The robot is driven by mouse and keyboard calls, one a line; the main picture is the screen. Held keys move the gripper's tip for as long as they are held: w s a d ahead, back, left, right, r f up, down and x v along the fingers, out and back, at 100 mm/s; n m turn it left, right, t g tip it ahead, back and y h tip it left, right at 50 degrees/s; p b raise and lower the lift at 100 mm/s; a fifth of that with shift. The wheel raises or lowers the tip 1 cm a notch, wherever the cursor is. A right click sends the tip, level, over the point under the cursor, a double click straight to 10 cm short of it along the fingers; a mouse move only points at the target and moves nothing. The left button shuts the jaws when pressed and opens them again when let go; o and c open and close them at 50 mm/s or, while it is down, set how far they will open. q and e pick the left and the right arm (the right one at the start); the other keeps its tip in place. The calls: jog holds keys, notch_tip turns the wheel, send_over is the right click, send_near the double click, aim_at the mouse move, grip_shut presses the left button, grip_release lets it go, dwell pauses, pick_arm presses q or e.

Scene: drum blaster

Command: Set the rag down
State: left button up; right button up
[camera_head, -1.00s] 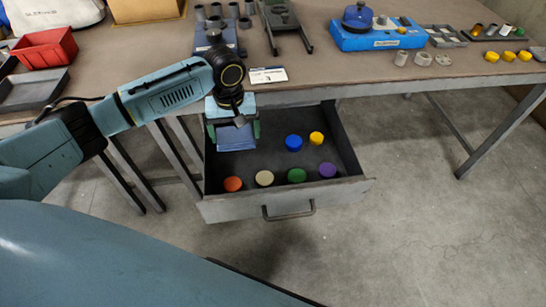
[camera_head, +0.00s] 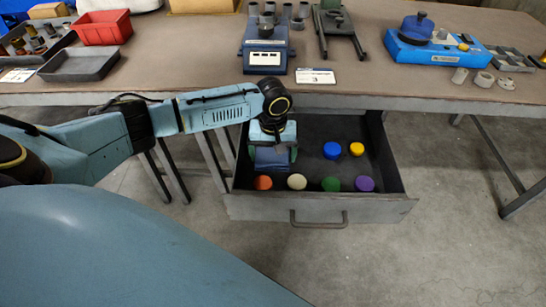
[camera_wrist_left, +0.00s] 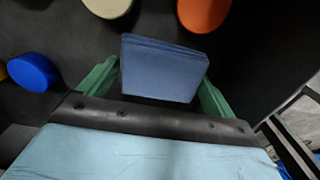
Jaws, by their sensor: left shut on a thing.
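The rag is a folded blue cloth (camera_head: 271,159) inside the open drawer (camera_head: 310,208), near its left side. My left gripper (camera_head: 272,156) reaches down into the drawer and is shut on the rag. In the left wrist view the rag (camera_wrist_left: 160,68) sits between the green fingers of the gripper (camera_wrist_left: 159,80). I cannot tell whether the rag touches the drawer floor. My right gripper is not in view.
Orange (camera_head: 263,183), cream (camera_head: 297,182), green (camera_head: 331,184) and purple (camera_head: 364,184) caps line the drawer's front. Blue (camera_head: 332,150) and yellow (camera_head: 356,149) caps lie right of the gripper. The workbench (camera_head: 200,87) overhangs the drawer's back.

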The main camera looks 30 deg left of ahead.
pick_arm(q)
jog(key=shift+f, duration=0.3)
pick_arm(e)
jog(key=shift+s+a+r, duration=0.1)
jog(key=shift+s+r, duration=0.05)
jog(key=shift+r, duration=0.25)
pick_arm(q)
jog(key=shift+f, duration=0.1)
jog(key=o, duration=0.6)
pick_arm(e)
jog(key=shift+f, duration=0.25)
